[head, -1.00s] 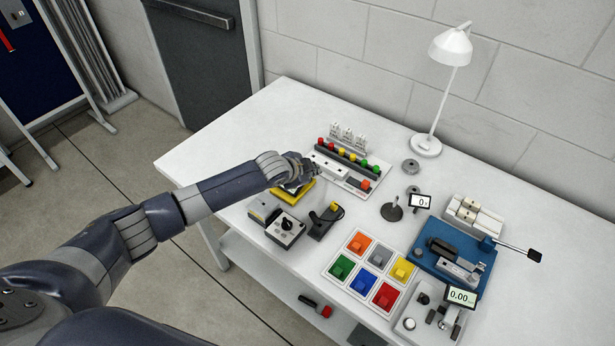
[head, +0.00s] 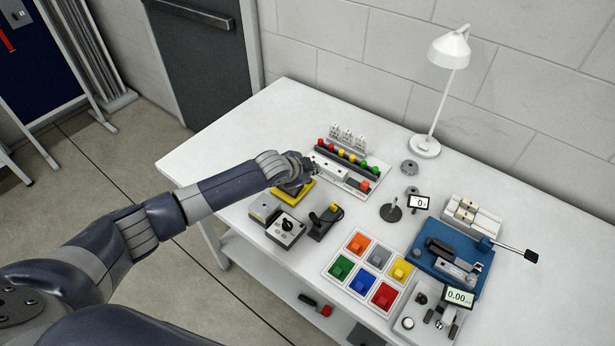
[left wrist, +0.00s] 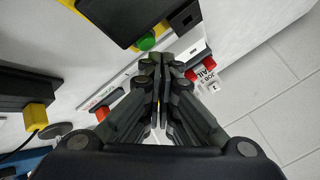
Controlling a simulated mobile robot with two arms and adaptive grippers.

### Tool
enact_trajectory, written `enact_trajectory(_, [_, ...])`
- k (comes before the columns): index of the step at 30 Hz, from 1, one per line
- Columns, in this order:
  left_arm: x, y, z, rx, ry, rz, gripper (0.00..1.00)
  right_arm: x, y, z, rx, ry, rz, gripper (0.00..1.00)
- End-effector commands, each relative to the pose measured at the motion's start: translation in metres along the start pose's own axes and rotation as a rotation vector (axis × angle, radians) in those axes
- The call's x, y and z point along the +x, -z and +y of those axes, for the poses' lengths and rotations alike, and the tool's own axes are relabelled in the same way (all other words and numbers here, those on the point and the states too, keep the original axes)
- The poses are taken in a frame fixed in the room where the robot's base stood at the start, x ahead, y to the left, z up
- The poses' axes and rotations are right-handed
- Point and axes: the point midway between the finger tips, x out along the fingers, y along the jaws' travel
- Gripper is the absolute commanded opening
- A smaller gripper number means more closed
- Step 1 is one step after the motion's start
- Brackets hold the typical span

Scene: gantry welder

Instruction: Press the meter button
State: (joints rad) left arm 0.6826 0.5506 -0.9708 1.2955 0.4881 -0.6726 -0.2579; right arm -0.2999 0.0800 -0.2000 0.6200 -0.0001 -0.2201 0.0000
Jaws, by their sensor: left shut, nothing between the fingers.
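My left gripper (head: 312,170) is over the left part of the table, at a white and grey panel (head: 340,172) with a row of coloured buttons. In the left wrist view its fingers (left wrist: 160,62) are shut with nothing between them, close to that panel. A meter with a 0.00 display (head: 461,297) stands at the front right, on a light unit with a round knob (head: 408,323). A smaller display reading 0 (head: 419,202) stands near the table's middle. I cannot tell which part is the meter button. My right gripper is out of view.
A yellow-based device (head: 304,191) sits partly under my left wrist. Grey control boxes (head: 286,229), a pad of coloured square buttons (head: 347,249) and a blue fixture (head: 425,262) crowd the front. A white lamp (head: 425,146) stands behind. The table's far left is clear.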

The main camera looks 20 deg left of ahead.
Motion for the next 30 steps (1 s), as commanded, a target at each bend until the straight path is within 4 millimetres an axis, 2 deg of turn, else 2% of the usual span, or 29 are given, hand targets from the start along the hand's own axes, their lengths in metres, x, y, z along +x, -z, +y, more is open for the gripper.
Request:
enact_trajectory(5, [-0.005,0.004,-0.004,0.000,0.000,0.001,0.00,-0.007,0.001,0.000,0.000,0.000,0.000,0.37])
enact_trajectory(21, [-0.042,0.031,-0.031,-0.001,0.000,0.000,0.00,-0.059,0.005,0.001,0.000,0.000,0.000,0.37])
enact_trajectory(30, [-0.042,0.031,-0.030,0.000,0.000,0.000,0.00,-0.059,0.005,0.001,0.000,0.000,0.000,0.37])
